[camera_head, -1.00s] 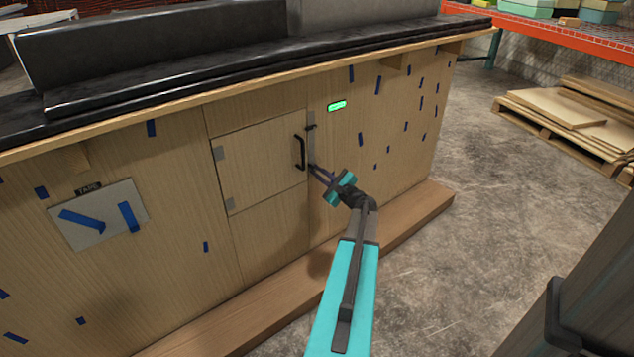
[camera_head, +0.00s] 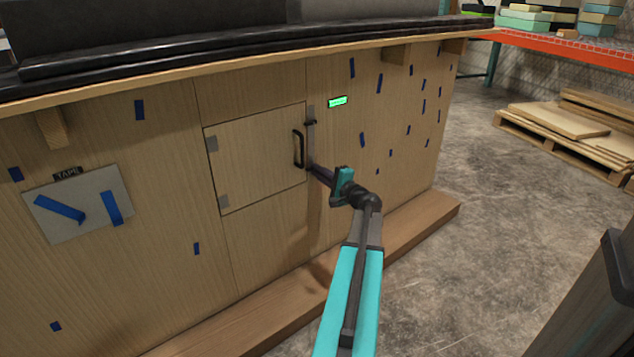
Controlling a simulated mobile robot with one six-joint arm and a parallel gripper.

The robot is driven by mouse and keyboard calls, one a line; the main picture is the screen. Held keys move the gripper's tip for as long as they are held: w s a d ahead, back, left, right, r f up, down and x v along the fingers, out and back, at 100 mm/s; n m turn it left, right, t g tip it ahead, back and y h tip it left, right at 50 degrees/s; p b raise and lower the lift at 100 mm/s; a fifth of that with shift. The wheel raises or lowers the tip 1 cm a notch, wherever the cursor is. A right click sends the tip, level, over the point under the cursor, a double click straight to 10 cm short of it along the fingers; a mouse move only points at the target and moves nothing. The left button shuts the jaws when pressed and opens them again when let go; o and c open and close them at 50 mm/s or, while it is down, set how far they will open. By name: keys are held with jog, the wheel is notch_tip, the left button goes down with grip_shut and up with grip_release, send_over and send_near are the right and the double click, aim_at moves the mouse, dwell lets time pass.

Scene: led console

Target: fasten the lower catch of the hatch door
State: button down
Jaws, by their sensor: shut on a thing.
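The hatch door (camera_head: 255,160) is a square plywood panel in the wooden console front, and it looks closed in its frame. It has a black bar handle (camera_head: 298,149) near its right edge and grey hinges on its left. The upper catch (camera_head: 310,121) is a small dark piece on the grey strip right of the door. The lower catch sits low on that strip and is mostly hidden by my gripper (camera_head: 312,170). My gripper is shut on the lower catch, as far as the view shows; its fingertips are dark and small here.
A lit green indicator (camera_head: 338,102) is right of the door's top. A wooden step (camera_head: 410,228) runs along the console's foot. A dark countertop (camera_head: 200,52) overhangs above. Pallets with boards (camera_head: 570,125) lie at the right, with clear concrete floor between.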

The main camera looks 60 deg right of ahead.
jog(key=shift+w+a+n+b, duration=0.1)
jog(key=shift+w+n+b, duration=0.05)
jog(key=shift+n+b, duration=1.05)
jog(key=c, duration=1.8)
grip_release()
jog(key=shift+p+v, duration=2)
jog(key=shift+v, duration=4.95)
jog(key=shift+w, duration=0.1)
